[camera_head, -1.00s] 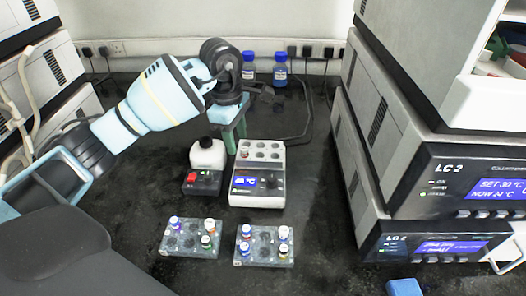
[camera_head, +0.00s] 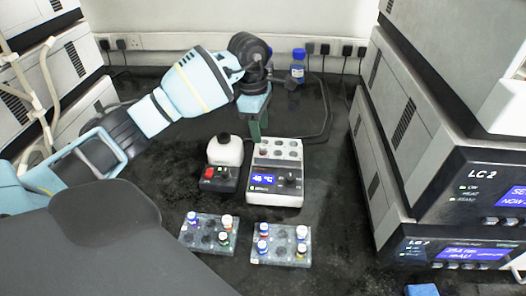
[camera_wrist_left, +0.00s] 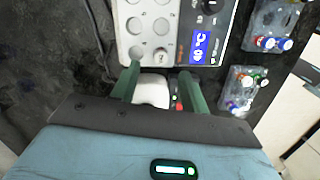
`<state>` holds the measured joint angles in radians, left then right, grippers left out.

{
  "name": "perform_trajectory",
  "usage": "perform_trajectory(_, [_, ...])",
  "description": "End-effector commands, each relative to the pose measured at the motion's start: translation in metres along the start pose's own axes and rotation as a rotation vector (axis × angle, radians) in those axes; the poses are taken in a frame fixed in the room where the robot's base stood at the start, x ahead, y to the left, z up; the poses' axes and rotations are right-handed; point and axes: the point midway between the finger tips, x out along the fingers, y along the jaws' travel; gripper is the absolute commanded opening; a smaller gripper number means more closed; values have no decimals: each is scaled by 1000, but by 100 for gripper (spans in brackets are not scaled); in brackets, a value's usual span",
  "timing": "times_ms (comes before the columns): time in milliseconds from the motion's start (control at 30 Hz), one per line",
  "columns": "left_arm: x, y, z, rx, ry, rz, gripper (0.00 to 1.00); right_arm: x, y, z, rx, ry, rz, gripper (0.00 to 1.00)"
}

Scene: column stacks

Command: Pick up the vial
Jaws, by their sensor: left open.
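Small capped vials stand in two grey racks in the head view: a left rack (camera_head: 207,248) and a right rack (camera_head: 281,262). Several caps are blue, white or orange; which vial is meant I cannot tell. A grey heater block (camera_head: 276,199) with round wells stands behind them. In the left wrist view a well of the block seems to hold one vial (camera_wrist_left: 160,56). My left gripper (camera_head: 257,133) is open, pointing down behind the block's left side. Its green fingers show in the left wrist view (camera_wrist_left: 160,85) with nothing gripped. My right gripper is not in view.
A white-topped mixer (camera_head: 225,150) with a red button stands left of the block, partly between the fingers in the wrist view. Tall instruments (camera_head: 440,190) wall off the right. A blue-capped bottle (camera_head: 298,67) and cables are at the back. The black bench is clear between racks and block.

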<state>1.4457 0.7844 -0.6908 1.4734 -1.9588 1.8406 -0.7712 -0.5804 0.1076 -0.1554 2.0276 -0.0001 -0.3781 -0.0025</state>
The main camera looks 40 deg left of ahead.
Motion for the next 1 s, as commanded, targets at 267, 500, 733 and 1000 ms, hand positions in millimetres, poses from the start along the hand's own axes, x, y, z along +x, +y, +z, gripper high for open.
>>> perform_trajectory(267, [25,-2,1,1,0,-3,45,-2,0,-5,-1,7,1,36])
perform_trajectory(500, [50,-2,0,0,-1,1,45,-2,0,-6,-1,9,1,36])
perform_trajectory(733, [51,-2,0,1,-1,2,45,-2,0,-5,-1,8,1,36])
perform_trajectory(1000, [51,-2,0,1,0,2,13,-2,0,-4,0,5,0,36])
